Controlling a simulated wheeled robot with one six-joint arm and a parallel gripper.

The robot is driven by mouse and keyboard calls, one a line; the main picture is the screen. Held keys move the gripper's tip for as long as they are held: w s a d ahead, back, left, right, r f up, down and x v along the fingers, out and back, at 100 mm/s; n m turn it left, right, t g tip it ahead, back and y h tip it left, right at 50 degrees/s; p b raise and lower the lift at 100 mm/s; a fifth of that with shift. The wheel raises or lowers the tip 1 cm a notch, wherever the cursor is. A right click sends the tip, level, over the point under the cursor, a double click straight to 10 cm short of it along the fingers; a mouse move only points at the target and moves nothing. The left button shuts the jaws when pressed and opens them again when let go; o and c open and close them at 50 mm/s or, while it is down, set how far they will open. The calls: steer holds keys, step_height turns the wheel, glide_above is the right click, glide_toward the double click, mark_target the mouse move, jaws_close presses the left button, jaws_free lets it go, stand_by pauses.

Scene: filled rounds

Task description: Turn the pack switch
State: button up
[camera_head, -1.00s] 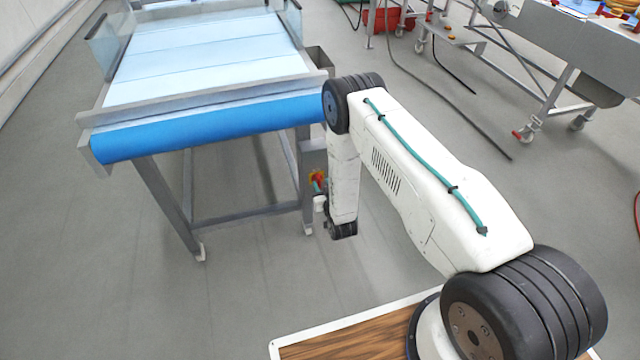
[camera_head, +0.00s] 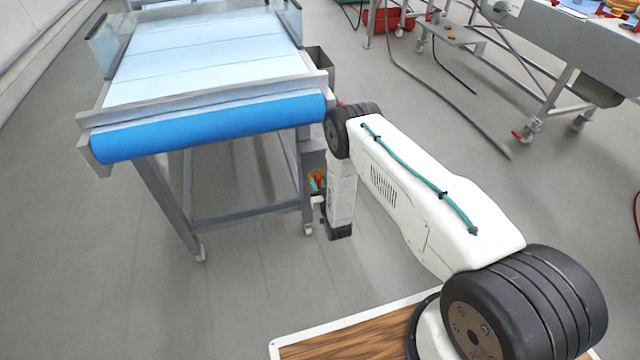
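The pack switch (camera_head: 317,178) is a small red and yellow rotary switch on a grey box at the conveyor's right front leg. My arm's lower part stands just to the right of it and hides part of the box. My gripper (camera_head: 318,200) is small in view, at or close to the switch on its near side. A teal piece shows at the switch between it and my gripper. I cannot tell whether the fingers touch the switch or whether they are open.
The conveyor (camera_head: 207,128) with its blue front roller stands just left of my arm. A steel bin (camera_head: 321,66) hangs at its right side. A wheeled steel frame (camera_head: 560,85) stands at the back right. Cables lie on the floor behind. The floor at front left is clear.

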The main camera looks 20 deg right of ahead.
jaws_close()
steer(key=shift+d+f+m, duration=0.1)
steer(key=shift+d+m, duration=0.1)
steer(key=shift+m, duration=1.2)
steer(key=shift+d+m, duration=0.15)
steer(key=shift+m, duration=1.25)
jaws_free()
